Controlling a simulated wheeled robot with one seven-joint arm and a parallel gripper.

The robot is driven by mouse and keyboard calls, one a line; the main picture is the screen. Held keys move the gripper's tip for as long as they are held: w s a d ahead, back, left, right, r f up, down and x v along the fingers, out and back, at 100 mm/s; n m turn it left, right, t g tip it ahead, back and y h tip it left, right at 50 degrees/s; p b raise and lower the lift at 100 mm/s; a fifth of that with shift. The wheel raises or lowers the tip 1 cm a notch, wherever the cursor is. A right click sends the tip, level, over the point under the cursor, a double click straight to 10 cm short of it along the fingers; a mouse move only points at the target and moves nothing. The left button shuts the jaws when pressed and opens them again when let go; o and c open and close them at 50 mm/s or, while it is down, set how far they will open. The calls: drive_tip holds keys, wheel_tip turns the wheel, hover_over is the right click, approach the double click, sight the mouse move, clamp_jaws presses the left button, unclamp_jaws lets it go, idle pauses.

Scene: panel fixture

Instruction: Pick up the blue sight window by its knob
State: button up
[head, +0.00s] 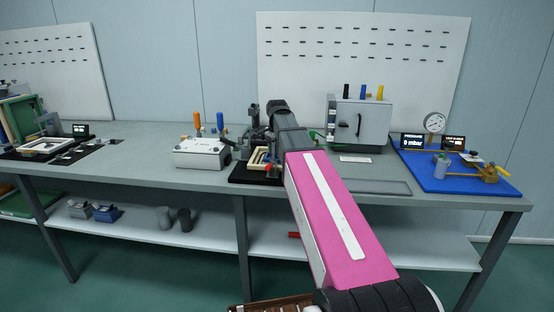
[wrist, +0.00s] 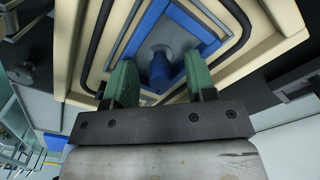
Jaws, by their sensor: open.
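The blue sight window (wrist: 211,47) shows in the wrist view as a blue rim around a grey pane, set within a cream frame (wrist: 272,47). Its blue knob (wrist: 160,70) stands up near the middle of the pane. My gripper (wrist: 160,80) is open, with one green finger to the left of the knob and one to the right. Gaps show between the knob and both fingers. The window's near part is hidden behind my gripper. In the head view the cream frame (head: 259,157) is partly hidden by my arm, and I cannot make out the fingers there.
A white box (head: 201,153) with orange and blue handles stands left of the frame. A grey cabinet (head: 372,123) stands behind to the right. A blue mat (head: 450,182) with a gauge lies at the far right. Clear bench shows further left.

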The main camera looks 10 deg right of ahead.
clamp_jaws()
drive_tip(key=shift+r, duration=0.15)
